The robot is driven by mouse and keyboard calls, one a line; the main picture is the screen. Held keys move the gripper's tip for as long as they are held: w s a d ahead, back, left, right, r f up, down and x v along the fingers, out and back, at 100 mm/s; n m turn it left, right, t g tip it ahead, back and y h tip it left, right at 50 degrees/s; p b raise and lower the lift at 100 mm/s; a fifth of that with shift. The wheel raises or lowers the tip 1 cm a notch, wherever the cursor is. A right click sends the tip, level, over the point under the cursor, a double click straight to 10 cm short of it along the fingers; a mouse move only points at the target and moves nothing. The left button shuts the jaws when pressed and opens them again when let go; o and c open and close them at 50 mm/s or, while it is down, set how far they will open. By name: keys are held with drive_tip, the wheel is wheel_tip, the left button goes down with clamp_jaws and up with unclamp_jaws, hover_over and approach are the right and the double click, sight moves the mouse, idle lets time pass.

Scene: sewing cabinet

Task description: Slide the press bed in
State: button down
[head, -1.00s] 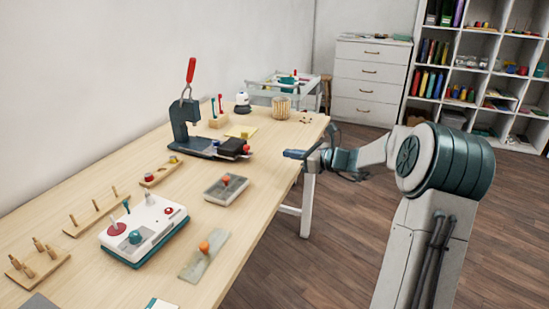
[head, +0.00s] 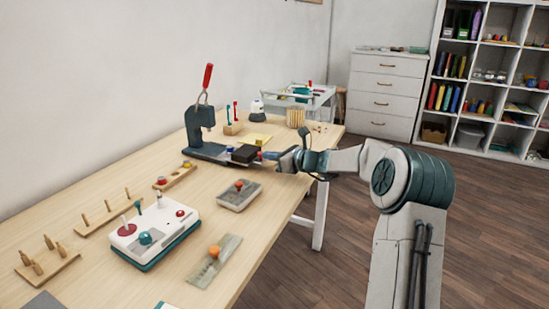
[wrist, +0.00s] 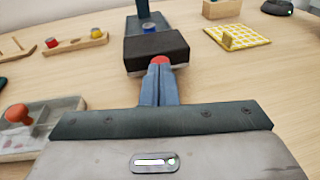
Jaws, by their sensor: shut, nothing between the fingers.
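The hand press (head: 194,128) stands on the table, dark blue-grey with a red-handled lever (head: 207,76) raised. Its press bed (head: 243,154) is a black block at the right end of the press base, with a red knob on its near end. In the wrist view the bed (wrist: 156,46) lies straight ahead, with the red knob (wrist: 160,59) facing me. My gripper (head: 268,156) is shut and empty, right at the knob. In the wrist view its blue fingertips (wrist: 160,70) overlap the knob's lower part; I cannot tell whether they touch it.
A grey box with a red knob (head: 239,194) and a white control box (head: 155,232) stand nearer on the table. A wooden rack (wrist: 74,44) lies left of the press; a yellow checked cloth (wrist: 237,37) lies right of it.

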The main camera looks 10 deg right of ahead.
sight(246, 151)
drive_tip(key=w+a+p, duration=0.1)
drive_tip(key=a, duration=0.1)
drive_tip(key=w+a+p, duration=0.1)
drive_tip(key=w+a, duration=0.1)
drive_tip(key=a, duration=0.1)
drive_tip(key=w+a+p, duration=0.1)
drive_tip(key=w+a, duration=0.1)
drive_tip(key=shift+w+a+r, duration=0.1)
drive_tip(key=shift+w+a, duration=0.05)
drive_tip(key=shift+w, duration=0.1)
drive_tip(key=shift+a, duration=0.15)
drive_tip(key=shift+s, duration=0.1)
